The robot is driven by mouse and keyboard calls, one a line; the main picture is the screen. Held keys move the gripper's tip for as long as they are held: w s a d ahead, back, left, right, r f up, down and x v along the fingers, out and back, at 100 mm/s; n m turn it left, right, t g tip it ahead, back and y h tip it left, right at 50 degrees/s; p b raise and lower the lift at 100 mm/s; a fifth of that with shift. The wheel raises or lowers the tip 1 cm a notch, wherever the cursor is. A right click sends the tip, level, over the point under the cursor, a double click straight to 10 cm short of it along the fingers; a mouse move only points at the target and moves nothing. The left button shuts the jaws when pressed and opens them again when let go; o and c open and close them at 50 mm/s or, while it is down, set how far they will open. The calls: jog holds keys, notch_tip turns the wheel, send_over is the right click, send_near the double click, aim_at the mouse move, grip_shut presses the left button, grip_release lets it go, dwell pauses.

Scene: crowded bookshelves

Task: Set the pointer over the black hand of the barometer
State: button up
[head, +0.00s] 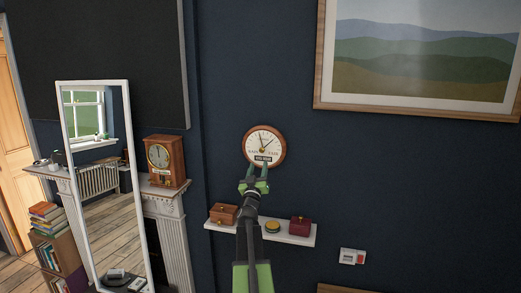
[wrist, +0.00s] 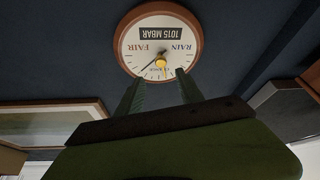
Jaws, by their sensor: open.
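The barometer (head: 277,133) is a round, wood-rimmed dial on the dark blue wall, shown upside down in the wrist view (wrist: 185,32). Its white face reads RAIN, FAIR and 1015 MBAR. A thin black hand (wrist: 148,61) points up and right in the head view. A brass knob (wrist: 160,62) sits at the centre. A thin yellow pointer appears to point nearly straight up, left of the black hand and apart from it. My gripper (head: 257,168) is open and empty at the dial's lower edge; its two green fingers (wrist: 160,84) flank the knob's line, short of it.
Below is a white shelf (head: 258,234) with a wooden box (head: 223,214), a small round tin (head: 272,227) and a dark red box (head: 299,226). A mantel clock (head: 165,161) and tall mirror (head: 105,190) stand left. A framed landscape (head: 420,55) hangs upper right.

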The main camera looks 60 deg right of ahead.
aim_at(262, 151)
jog(key=p+x, duration=0.3)
jog(key=x, duration=0.7)
jog(key=shift+a, duration=0.1)
jog(key=shift+c, duration=0.4)
grip_shut()
jog(key=shift+w+a+f, duration=0.1)
jog(key=shift+a, duration=0.05)
